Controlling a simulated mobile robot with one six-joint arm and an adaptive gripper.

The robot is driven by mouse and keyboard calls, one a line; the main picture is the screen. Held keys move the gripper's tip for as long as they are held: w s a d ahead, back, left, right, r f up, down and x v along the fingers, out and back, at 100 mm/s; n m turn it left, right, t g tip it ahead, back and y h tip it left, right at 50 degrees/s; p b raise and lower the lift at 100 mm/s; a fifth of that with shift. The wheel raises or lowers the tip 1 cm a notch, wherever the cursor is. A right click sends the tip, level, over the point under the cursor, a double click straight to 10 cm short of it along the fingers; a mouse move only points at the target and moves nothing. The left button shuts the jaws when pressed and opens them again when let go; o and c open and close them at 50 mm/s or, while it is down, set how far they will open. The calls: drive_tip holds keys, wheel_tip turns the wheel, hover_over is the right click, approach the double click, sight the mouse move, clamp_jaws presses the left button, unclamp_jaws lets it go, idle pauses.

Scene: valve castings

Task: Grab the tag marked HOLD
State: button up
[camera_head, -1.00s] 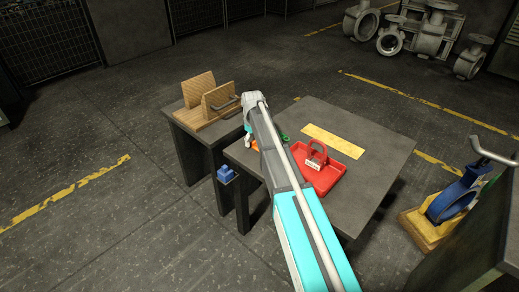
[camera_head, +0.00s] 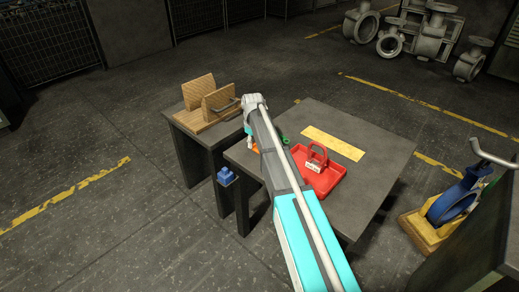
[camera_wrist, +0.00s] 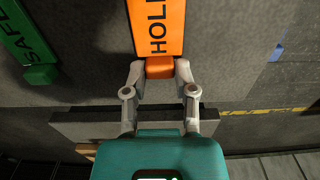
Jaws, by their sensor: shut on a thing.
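The orange tag marked HOLD (camera_wrist: 156,28) is at the top middle of the wrist view, its lettering running lengthwise and cut off by the frame edge. My gripper (camera_wrist: 160,72) is shut on the tag's narrow orange end, one finger on each side. In the head view my arm hides most of the gripper, and only a bit of the orange tag (camera_head: 254,149) shows beside the arm. A green tag (camera_wrist: 28,45) with SAFE-like lettering, partly cut off, lies to the left in the wrist view, apart from my fingers.
A red tray (camera_head: 325,184) with a red lock-like piece (camera_head: 317,155) stands on the dark table (camera_head: 378,170), beside a yellow strip (camera_head: 333,142). A wooden holder (camera_head: 212,103) stands on the smaller table at left. A blue block (camera_head: 226,176) is at the table's side.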

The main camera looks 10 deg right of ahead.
drive_tip(key=shift+r, duration=0.15)
drive_tip(key=shift+r+p, duration=1)
drive_tip(key=shift+p, duration=0.15)
drive_tip(key=s+r+p, duration=1)
drive_tip(key=s, duration=0.4)
drive_tip(key=shift+r+p, duration=0.35)
drive_tip(key=shift+p, duration=0.05)
